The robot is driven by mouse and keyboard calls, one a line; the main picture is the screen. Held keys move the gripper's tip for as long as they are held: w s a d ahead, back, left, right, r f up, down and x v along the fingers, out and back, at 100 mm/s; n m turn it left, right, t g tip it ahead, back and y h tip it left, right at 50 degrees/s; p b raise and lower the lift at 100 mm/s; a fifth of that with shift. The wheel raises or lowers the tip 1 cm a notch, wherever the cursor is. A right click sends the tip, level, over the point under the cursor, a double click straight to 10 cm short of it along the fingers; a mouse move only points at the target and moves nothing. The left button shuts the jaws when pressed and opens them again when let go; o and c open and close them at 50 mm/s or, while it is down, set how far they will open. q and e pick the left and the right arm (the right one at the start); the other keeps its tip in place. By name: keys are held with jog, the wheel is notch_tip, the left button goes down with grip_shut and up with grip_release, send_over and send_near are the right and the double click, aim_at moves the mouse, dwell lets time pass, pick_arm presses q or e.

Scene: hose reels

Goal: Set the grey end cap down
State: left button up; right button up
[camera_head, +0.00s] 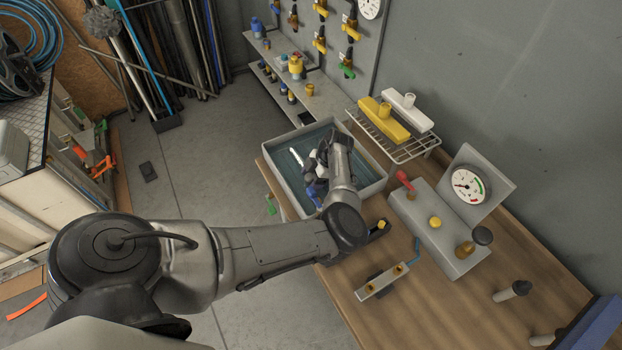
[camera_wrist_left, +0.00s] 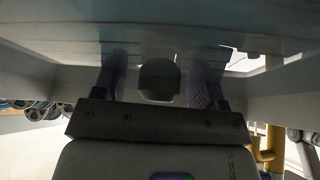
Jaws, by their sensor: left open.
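My left gripper (camera_head: 316,188) reaches down into the grey tray (camera_head: 285,196) on the wooden bench. In the left wrist view its two purplish padded fingers (camera_wrist_left: 160,85) stand apart. A dark rounded piece (camera_wrist_left: 160,75), which looks like the grey end cap, shows in the gap between them, with space on either side. I cannot tell whether it rests on the tray floor. In the head view my arm and gripper hide this piece. My right gripper is in neither view.
A white piece (camera_head: 295,160) lies in the tray. A wire rack (camera_head: 424,147) with a yellow block (camera_head: 384,119) and a white block (camera_head: 404,111) stands behind. To the right are a gauge box (camera_head: 440,228) and a small metal manifold (camera_head: 388,280).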

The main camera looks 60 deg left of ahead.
pick_arm(q)
jog(key=b+v, duration=0.1)
jog(key=v, duration=1.1)
dwell(0.4)
